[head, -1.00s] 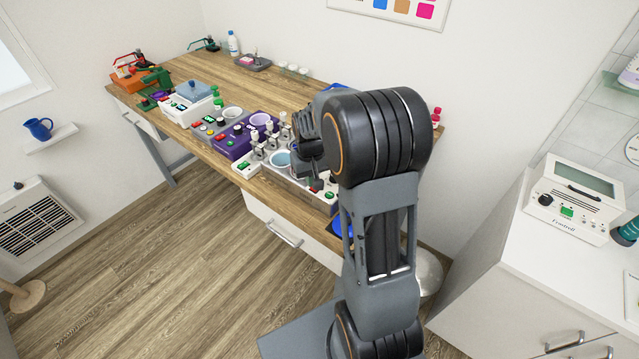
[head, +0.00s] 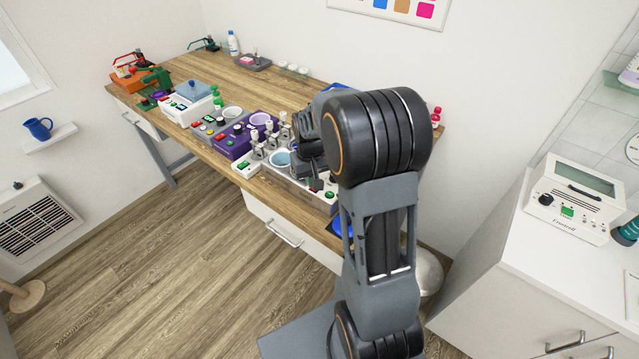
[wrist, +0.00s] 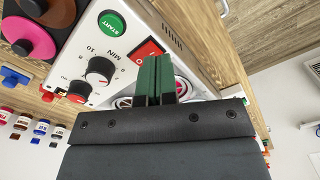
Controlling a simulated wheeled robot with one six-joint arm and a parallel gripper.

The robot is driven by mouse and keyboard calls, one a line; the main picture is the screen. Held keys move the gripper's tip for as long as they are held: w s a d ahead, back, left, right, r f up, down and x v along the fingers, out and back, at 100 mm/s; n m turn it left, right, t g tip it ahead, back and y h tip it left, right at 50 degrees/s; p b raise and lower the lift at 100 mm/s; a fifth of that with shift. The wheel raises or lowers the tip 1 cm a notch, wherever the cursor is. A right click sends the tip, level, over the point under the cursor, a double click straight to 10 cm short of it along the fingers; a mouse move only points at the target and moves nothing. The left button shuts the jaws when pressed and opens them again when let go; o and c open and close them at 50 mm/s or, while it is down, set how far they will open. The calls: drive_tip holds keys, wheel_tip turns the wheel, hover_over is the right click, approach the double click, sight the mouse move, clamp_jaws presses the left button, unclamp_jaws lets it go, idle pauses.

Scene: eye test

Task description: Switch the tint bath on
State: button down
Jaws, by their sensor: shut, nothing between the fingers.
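In the wrist view a white machine panel (wrist: 75,75) carries a green START button (wrist: 111,26), a black MIN dial (wrist: 100,70), a second black knob (wrist: 79,91) and a red rocker switch (wrist: 149,50). My gripper (wrist: 157,62) is shut and empty. Its green fingertips are at the lower edge of the red rocker and hide part of it. I cannot tell whether they touch it, or how the rocker is set. In the head view my arm hides the fingertips. The machine beside it has a green button (head: 330,195). No readable label marks it as the tint bath.
A white unit with cups (head: 246,167), a purple unit (head: 232,146) and a grey unit (head: 207,131) stand to the left on the wooden bench (head: 262,88). The bench's back middle is largely clear.

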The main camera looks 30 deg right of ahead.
sight(312, 191)
drive_tip(key=shift+f+b, duration=0.85)
drive_tip(key=shift+f, duration=0.3)
idle(0.4)
drive_tip(key=shift+r, duration=0.1)
wheel_tip(312, 191, up, 7)
drive_tip(key=p, duration=0.5)
idle(0.7)
